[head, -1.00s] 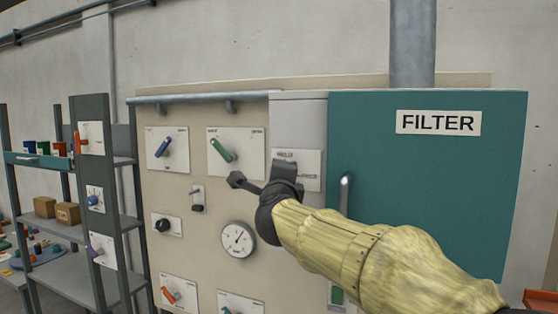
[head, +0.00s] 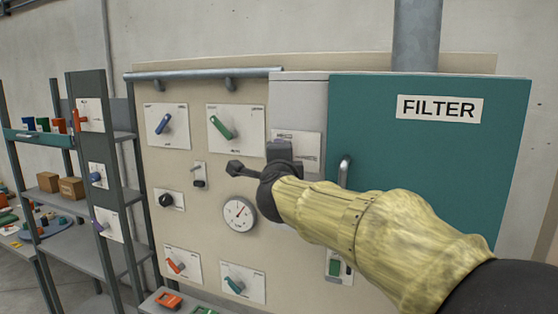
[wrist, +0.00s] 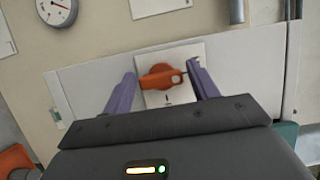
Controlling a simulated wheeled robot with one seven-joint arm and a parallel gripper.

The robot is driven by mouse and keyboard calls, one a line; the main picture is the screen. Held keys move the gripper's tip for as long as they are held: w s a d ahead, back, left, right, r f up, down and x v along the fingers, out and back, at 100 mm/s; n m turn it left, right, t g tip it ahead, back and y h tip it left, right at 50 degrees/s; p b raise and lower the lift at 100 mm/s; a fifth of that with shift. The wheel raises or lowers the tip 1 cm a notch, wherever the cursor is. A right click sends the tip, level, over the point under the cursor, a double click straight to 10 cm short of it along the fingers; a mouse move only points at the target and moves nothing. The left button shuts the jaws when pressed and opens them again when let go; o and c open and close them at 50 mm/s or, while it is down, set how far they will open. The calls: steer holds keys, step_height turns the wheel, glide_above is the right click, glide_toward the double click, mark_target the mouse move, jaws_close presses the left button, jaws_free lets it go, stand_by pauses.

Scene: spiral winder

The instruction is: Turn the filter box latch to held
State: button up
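The filter box (head: 415,180) is a teal cabinet with a FILTER sign and a pale grey left section. Its latch is an orange handle (wrist: 160,77) on a white plate (wrist: 150,98) in the wrist view. In the head view the plate (head: 310,141) shows partly and my gripper hides the handle. My gripper (wrist: 161,70) is open, with one purple finger on each side of the orange handle. The right fingertip is close to the handle's narrow end; I cannot tell whether it touches. My gripper also shows in the head view (head: 281,158), in front of the plate.
A beige panel with several coloured knobs and a round gauge (head: 239,214) stands left of the box. A vertical metal handle (head: 344,171) is on the teal door, close to my wrist. A shelf (head: 75,200) with boxes and cups stands at far left.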

steer(key=shift+o, duration=0.5)
steer(key=s+b, duration=0.3)
steer(key=s, duration=1.4)
steer(key=shift+s+d+b, duration=0.2)
steer(key=shift+d+b, duration=0.1)
steer(key=shift+d, duration=0.1)
